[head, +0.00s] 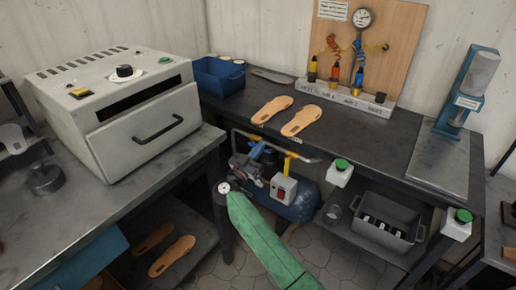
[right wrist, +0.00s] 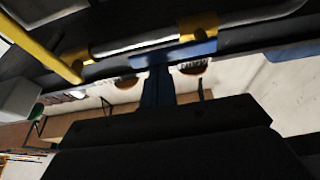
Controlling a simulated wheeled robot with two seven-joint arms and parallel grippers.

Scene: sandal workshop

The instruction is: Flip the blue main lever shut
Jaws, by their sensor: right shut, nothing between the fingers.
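The blue main lever (head: 257,149) sits on the grey pipe (head: 303,158) under the front edge of the back bench. In the right wrist view, a blue bar and stem (right wrist: 157,88) stand out from the pipe (right wrist: 140,46), just beyond the dark gripper body. My right gripper (head: 249,167) is shut and empty, close to the lever in the head view. I cannot tell whether it touches the lever, as the gripper partly covers that area. The dark body of the right gripper (right wrist: 170,140) fills the bottom of the right wrist view. My left gripper is not in view.
A yellow upright part (head: 287,164) joins the pipe right of the lever. A blue compressor tank (head: 300,205) and a white switch box (head: 284,188) lie close below. The back bench (head: 350,140) overhangs the pipe. A grey crate (head: 386,222) stands on the lower shelf.

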